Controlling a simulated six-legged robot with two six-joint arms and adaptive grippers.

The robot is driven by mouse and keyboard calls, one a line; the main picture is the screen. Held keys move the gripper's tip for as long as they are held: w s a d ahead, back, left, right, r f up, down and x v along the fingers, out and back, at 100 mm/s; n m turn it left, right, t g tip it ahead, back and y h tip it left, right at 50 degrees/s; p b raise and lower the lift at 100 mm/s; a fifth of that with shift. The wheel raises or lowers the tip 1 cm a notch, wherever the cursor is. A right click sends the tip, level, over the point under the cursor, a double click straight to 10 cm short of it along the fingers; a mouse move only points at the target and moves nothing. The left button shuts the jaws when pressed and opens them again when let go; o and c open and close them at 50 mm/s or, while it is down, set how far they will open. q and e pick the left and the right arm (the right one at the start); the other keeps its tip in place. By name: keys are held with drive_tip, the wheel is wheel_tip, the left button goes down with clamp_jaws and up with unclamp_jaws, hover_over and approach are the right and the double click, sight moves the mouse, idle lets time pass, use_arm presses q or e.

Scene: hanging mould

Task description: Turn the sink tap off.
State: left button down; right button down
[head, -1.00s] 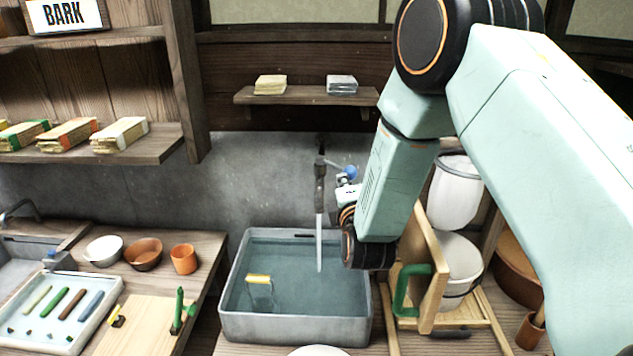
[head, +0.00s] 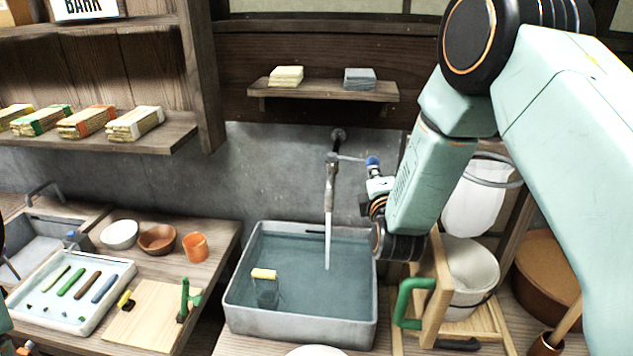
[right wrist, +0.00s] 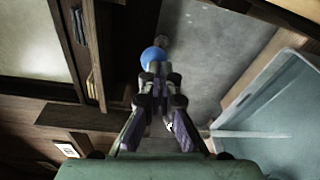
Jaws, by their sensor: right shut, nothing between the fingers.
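The tap (head: 331,172) comes out of the grey wall above the basin. A stream of water (head: 328,238) runs from its spout into the basin (head: 300,325). The tap's lever ends in a blue knob (head: 373,161) to the right of the spout. My right gripper (head: 374,176) is shut and empty, right by the knob. In the right wrist view the blue knob (right wrist: 153,56) is just beyond the closed fingertips (right wrist: 157,77). I cannot tell whether they touch. Only bits of my left arm show at the left edge; its gripper is not clearly seen.
A yellow-handled tool (head: 264,276) stands in the basin. A wooden frame with a green clamp (head: 411,303) and white buckets (head: 467,270) stand close under my right arm. A small shelf (head: 325,89) hangs above the tap. A bench with bowls and a tray (head: 22,310) lies left.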

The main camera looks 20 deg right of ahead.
drive_tip(key=shift+s, duration=0.1)
drive_tip(key=v, duration=1.2)
drive_tip(key=shift+d+f, duration=0.1)
idle(0.3)
